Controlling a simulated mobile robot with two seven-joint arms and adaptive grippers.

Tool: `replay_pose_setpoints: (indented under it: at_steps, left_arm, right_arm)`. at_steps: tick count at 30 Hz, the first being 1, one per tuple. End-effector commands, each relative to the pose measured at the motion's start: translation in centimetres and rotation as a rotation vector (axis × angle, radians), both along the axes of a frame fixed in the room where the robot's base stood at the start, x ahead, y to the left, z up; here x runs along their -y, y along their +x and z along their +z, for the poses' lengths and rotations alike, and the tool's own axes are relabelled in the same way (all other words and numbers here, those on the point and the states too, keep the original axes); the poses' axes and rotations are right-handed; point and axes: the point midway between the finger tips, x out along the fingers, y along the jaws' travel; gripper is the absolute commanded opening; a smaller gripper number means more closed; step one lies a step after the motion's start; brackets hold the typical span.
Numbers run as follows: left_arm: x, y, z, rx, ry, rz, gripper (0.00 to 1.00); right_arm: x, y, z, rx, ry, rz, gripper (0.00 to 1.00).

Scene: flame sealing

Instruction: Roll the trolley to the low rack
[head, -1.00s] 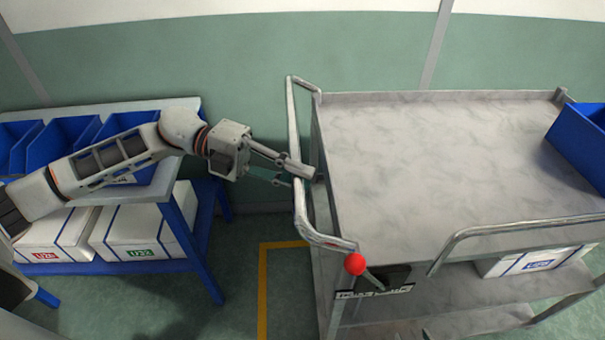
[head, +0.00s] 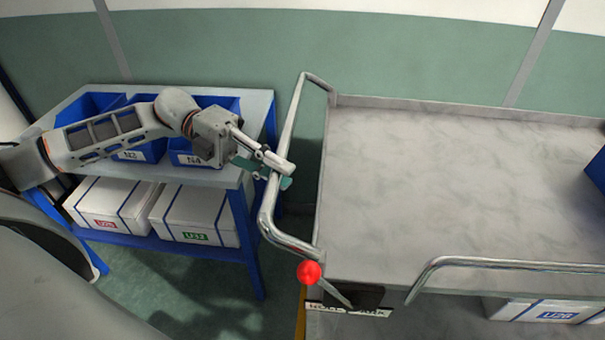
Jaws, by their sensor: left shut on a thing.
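The grey metal trolley (head: 430,190) fills the right half of the head view, with a mostly bare top. Its push handle (head: 268,205) is a bent metal bar at its left end. My left gripper (head: 278,172) is shut on this handle, at about the middle of the bar. A red-knobbed lever (head: 309,272) stands at the trolley's near left corner, by a label plate that is partly hidden. The low rack (head: 255,110) is blue with a grey top and stands left of the trolley, partly behind my left arm. My right gripper is not in view.
Blue bins (head: 215,104) stand on the rack's top, and white boxes (head: 195,212) lie on its lower shelf. A blue bin (head: 597,180) is at the trolley's right edge. A white box (head: 545,309) lies on its lower shelf. A green wall (head: 420,55) runs behind.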

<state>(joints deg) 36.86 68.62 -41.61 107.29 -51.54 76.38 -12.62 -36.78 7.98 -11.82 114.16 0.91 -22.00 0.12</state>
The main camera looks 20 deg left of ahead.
Motion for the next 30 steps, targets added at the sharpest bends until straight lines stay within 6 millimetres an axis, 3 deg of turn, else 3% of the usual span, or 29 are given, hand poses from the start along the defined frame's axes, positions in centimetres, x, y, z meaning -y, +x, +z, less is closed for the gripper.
replay_pose_setpoints:
  at_steps: [6,20,21,23,30]
  left_arm:
    - [-1.5,-0.5,-0.2,-0.001,0.001,0.0,0.0]
    - [-2.0,-0.6,0.0,-0.001,0.001,0.0,0.0]
    - [-2.0,-0.6,0.0,-0.001,0.001,0.0,0.18]
    - [-2.0,-0.6,0.0,0.0,0.001,0.001,0.33]
    - [-1.9,-0.6,0.0,0.001,0.0,0.0,0.33]
  right_arm:
    - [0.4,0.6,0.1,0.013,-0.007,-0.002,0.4]
    - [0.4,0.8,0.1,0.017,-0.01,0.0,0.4]
    - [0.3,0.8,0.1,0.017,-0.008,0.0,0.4]
    - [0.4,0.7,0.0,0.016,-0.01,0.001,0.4]
    - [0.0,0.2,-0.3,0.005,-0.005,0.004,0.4]
